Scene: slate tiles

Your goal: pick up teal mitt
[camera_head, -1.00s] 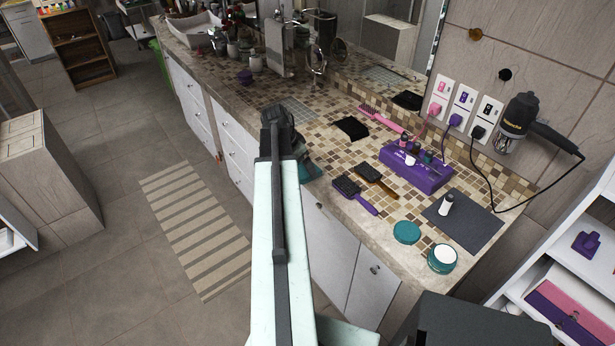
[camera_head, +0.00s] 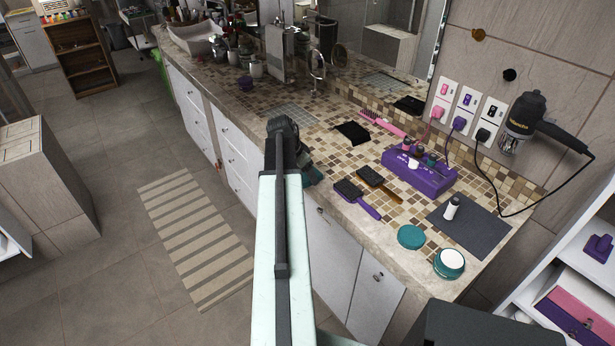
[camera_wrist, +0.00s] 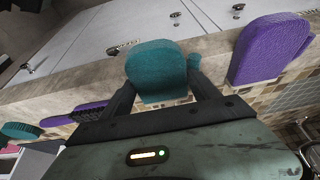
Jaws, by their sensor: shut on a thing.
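The teal mitt (camera_wrist: 155,68) is between the two fingers of my gripper (camera_wrist: 162,90) in the wrist view, with the counter's front edge behind it. My gripper is shut on it. In the head view, only part of the teal mitt (camera_head: 312,175) shows beside my gripper (camera_head: 298,158), at the counter's front edge. The rest is hidden behind my arm. I cannot tell whether the mitt still touches the counter.
A purple padded thing (camera_wrist: 268,48) lies near the counter edge in the wrist view. Hairbrushes (camera_head: 357,199), a purple organizer (camera_head: 420,173), a teal lid (camera_head: 411,237) and a jar (camera_head: 449,263) are to the right. Open floor (camera_head: 120,230) lies to the left.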

